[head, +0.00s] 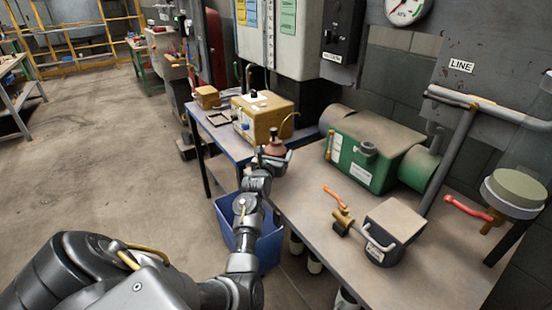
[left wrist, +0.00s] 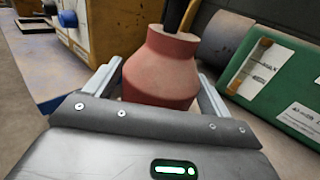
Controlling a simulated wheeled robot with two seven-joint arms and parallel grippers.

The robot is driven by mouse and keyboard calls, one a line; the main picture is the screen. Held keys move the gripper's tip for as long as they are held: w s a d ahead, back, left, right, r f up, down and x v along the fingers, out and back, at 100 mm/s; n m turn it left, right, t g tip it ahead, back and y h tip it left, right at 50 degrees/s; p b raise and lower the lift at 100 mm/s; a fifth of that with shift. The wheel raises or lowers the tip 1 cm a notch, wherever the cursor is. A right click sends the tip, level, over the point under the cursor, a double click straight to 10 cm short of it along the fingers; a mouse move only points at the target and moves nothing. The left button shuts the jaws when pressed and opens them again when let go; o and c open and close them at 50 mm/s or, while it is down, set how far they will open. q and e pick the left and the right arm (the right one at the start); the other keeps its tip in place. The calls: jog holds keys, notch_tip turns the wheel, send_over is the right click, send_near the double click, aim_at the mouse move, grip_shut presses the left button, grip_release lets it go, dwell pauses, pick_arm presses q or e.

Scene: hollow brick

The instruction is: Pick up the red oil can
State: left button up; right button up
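The red oil can (head: 275,149) has a rounded body and a dark top and is at the near end of the blue table by the wall. In the left wrist view the can (left wrist: 160,68) fills the space between the two fingers. My left gripper (head: 273,158) is around it, one finger (left wrist: 101,80) on each side, very close to its body. I cannot tell whether the fingers press on it. The gripper body hides the can's base, so I cannot tell whether it rests on the table. My right gripper is not in view.
A yellow-brown box machine (head: 262,116) stands behind the can. A green machine (head: 362,155) stands to the right on the grey bench (head: 330,228), with a brass valve (head: 342,214) in front. A blue bin (head: 268,245) is on the floor below. Floor to the left is clear.

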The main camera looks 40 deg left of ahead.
aim_at(273, 148)
pick_arm(q)
jog(key=c, duration=0.9)
jog(key=shift+r, duration=0.1)
jog(key=shift+r, duration=0.5)
notch_tip(273, 148, up, 3)
jog(key=shift+s+d+f, duration=0.1)
jog(key=shift+s+f, duration=0.05)
jog(key=s+d+r, duration=0.2)
jog(key=s+r, duration=0.1)
jog(key=s, duration=0.1)
jog(key=s+d+r, duration=0.2)
jog(key=s+r, duration=0.1)
jog(key=s, duration=0.1)
jog(key=s+d+r, duration=0.3)
jog(key=shift+s+r+b, duration=0.1)
jog(key=shift+s+b, duration=0.25)
jog(key=shift+s, duration=0.05)
